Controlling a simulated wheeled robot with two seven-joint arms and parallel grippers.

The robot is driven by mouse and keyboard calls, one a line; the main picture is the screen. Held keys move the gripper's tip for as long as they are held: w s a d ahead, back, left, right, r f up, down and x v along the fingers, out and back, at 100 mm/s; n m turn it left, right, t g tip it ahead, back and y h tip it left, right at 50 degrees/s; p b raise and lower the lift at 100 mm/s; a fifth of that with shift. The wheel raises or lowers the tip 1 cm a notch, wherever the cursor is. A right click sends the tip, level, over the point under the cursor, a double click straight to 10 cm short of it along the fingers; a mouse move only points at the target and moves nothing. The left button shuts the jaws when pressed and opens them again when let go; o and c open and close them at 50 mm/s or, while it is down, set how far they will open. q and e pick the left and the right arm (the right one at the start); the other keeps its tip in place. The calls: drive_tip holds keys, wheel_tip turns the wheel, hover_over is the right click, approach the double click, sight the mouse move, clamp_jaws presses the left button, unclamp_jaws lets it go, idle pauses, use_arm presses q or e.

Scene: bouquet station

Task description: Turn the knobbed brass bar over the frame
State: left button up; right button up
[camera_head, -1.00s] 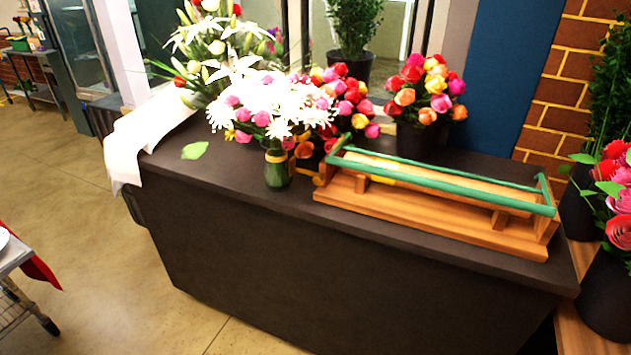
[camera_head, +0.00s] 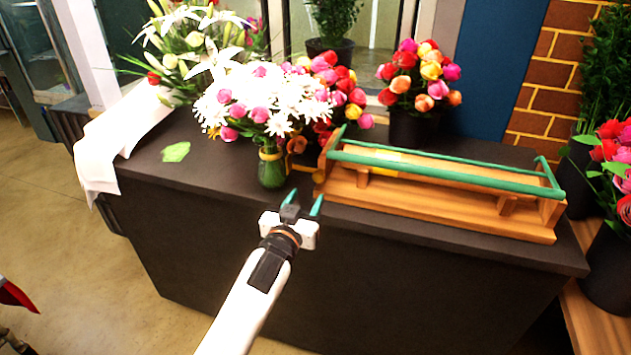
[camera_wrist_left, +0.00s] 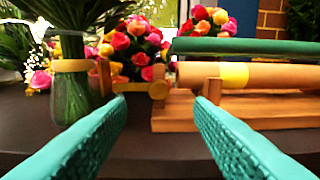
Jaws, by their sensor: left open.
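A wooden frame (camera_head: 430,220) stands on the dark counter with a green bar (camera_head: 440,172) along its top. A small brass-coloured piece (camera_head: 318,176) with a rounded end sits at the frame's left end; it shows more clearly in the left wrist view (camera_wrist_left: 158,90). A tan roll (camera_wrist_left: 205,74) with a yellow band lies in the frame under the green bar. My left gripper (camera_head: 304,203) is open and empty, in front of the counter's front edge, left of the frame. In the left wrist view its green fingers (camera_wrist_left: 160,110) stand apart, either side of the brass piece. My right gripper is not in view.
A green glass vase (camera_head: 271,168) of white and pink flowers stands close to the left of the frame. A dark pot (camera_head: 410,130) of roses stands behind it. A white cloth (camera_head: 95,160) hangs over the counter's left end. The counter's front strip is bare.

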sight(317, 178)
use_arm(q)
drive_tip(key=x, duration=0.7)
drive_tip(key=shift+w+f, duration=0.1)
drive_tip(key=shift+w, duration=0.2)
drive_tip(key=shift+c, duration=0.6)
clamp_jaws()
